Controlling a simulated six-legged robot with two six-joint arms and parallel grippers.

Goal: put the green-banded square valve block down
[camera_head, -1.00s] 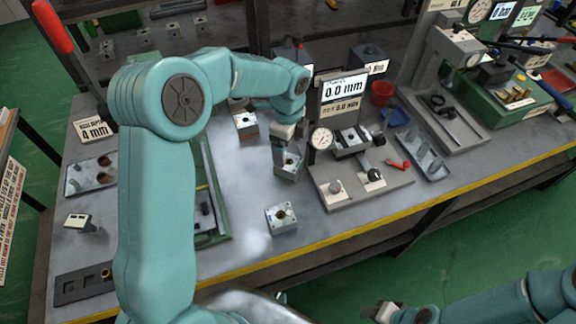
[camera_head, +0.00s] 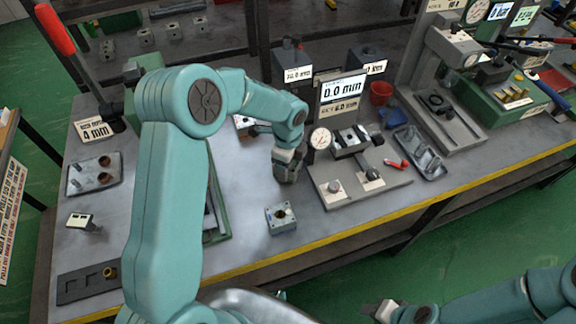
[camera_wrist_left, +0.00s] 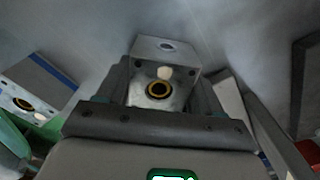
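My left gripper (camera_head: 287,168) is low over the middle of the table, left of the dial gauge stand. In the left wrist view, its fingers (camera_wrist_left: 163,98) lie along both sides of a grey metal block (camera_wrist_left: 150,98) and appear closed on it. The block shows a dark hole with a yellow ring and a second hole on its far face. I take it as the valve block; its green band is not visible. In the head view the gripper mostly hides it, so contact with the table is unclear. My right gripper (camera_head: 384,311) is at the bottom edge, fingers unclear.
A blue-marked block (camera_head: 282,218) stands nearer the front edge; a blue-banded block shows in the wrist view (camera_wrist_left: 36,88). The gauge stand (camera_head: 358,183) is close on the right. Another block (camera_head: 244,122) is partly hidden behind my arm. A green-edged tray (camera_head: 219,200) lies left.

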